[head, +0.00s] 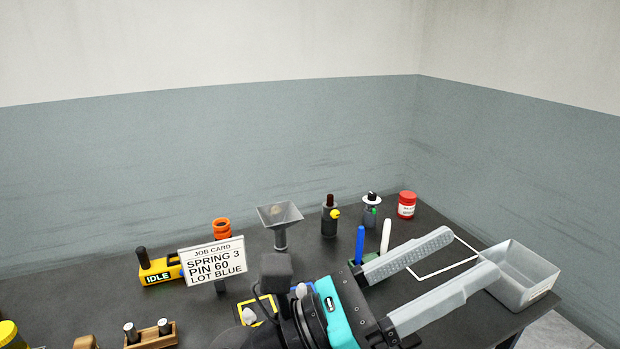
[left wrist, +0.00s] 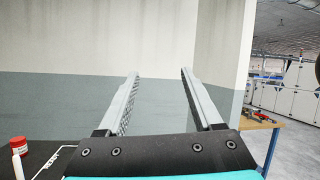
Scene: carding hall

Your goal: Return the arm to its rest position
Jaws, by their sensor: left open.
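My left gripper (head: 462,262) reaches in from the bottom of the head view, above the right part of the dark table (head: 330,265). Its two grey fingers are apart with nothing between them. In the left wrist view the open fingers (left wrist: 158,74) point at the wall, with empty space between. The gripper's teal and black body and my arm hide part of the table's front. My right gripper is in neither view.
A grey bin (head: 527,290) stands at the table's right edge, close to or behind one fingertip. A red jar (head: 406,205), blue marker (head: 360,245), white marker (head: 385,236), funnel (head: 280,220) and job card (head: 212,261) stand behind. A yellow device (head: 160,270) reads IDLE. The wall is behind.

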